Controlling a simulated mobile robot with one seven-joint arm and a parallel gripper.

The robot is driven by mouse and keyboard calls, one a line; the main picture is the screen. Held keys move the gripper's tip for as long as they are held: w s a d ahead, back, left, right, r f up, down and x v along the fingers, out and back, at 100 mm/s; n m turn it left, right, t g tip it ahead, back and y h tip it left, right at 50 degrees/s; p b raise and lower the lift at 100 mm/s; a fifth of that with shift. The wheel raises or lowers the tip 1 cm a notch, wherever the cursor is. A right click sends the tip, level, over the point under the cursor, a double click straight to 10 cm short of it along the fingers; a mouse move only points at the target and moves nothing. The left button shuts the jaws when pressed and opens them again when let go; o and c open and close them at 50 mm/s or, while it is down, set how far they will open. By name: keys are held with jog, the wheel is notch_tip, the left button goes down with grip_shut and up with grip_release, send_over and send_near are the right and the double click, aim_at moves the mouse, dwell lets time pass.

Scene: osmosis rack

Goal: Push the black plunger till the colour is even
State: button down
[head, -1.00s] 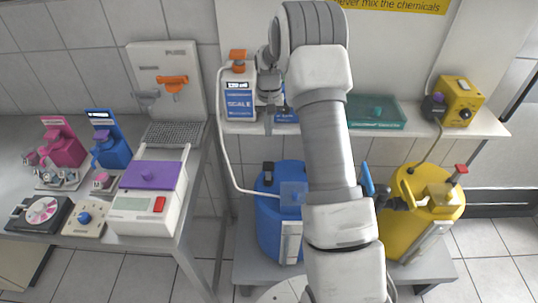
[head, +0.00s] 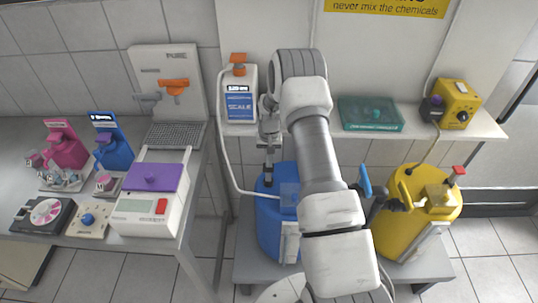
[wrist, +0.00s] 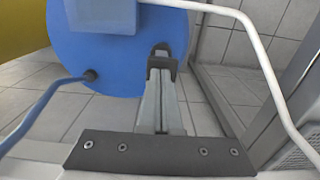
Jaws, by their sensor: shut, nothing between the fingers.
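The blue tank (head: 272,225) stands on a low platform, with a pale blue block and a white strip on its front. The black plunger (head: 268,179) is at its top left, mostly covered by my gripper (head: 269,152) in the head view. My gripper is shut and empty, pointing down just over the plunger. In the wrist view, my gripper (wrist: 161,74) reaches toward the blue tank top (wrist: 105,65), with a dark piece at its tips. I cannot tell whether the tips touch the plunger.
A white hose runs from the blue dispenser (head: 239,95) to the tank. The yellow tank (head: 418,215) with a red knob stands right, beyond my arm. A shelf above holds a teal tray (head: 371,114) and a yellow box (head: 455,103). A bench with devices stands left.

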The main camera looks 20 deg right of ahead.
jog(key=shift+f, duration=0.15)
notch_tip(320, 180, down, 5)
jog(key=b, duration=0.6)
jog(key=shift+s, duration=0.1)
dwell(0.3)
notch_tip(320, 180, up, 15)
jog(key=p, duration=0.1)
jog(key=shift+f, duration=0.2)
jog(key=shift+b, duration=0.3)
dwell(0.4)
notch_tip(320, 180, up, 5)
jog(key=b, duration=0.7)
send_over(269, 171)
jog(key=w, duration=0.2)
jog(key=shift+d+f, duration=0.1)
jog(key=shift+d, duration=0.35)
